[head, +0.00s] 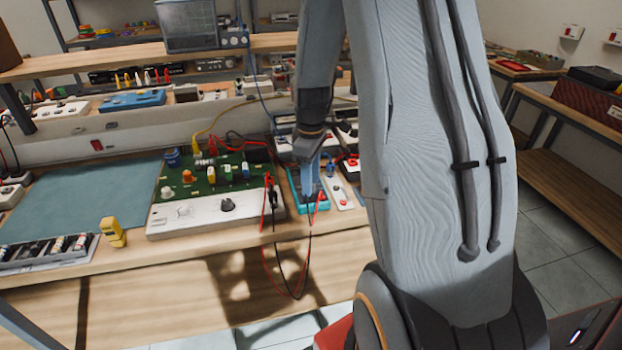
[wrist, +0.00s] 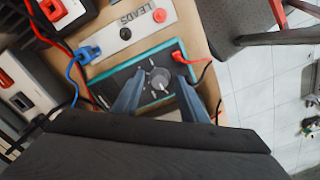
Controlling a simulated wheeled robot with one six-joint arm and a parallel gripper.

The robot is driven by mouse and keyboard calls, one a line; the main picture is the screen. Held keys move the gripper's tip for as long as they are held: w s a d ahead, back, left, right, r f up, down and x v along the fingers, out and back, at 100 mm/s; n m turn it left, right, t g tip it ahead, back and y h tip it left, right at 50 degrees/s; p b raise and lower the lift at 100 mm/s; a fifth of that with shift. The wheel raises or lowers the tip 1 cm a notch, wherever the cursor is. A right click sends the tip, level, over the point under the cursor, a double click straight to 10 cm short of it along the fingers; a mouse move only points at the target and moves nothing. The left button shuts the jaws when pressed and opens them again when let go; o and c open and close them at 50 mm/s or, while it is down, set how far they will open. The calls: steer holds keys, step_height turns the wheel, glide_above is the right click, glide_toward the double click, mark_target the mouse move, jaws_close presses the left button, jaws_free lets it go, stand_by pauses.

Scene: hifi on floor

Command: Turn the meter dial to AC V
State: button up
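The meter (head: 296,204) is a teal-edged, dark-faced box near the front edge of the bench. In the wrist view the meter (wrist: 112,72) fills the middle, with a round grey dial (wrist: 160,78) on its face. My gripper (head: 310,196) points down over the meter. In the wrist view my gripper (wrist: 158,92) is open, one finger on each side of the dial, with gaps visible between fingers and dial. Whether the fingertips touch the meter's face I cannot tell. The dial's markings are too small to read. A red plug (wrist: 178,56) sits in the meter's corner.
A white strip marked LEADS (wrist: 126,32) with red and black sockets lies beside the meter. A blue plug (wrist: 88,54) is near it. A green circuit board on a white base (head: 215,215) stands to the left. Red and black leads (head: 290,270) hang over the bench's front edge.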

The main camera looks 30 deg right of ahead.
steer(key=shift+f, duration=0.15)
jaws_close()
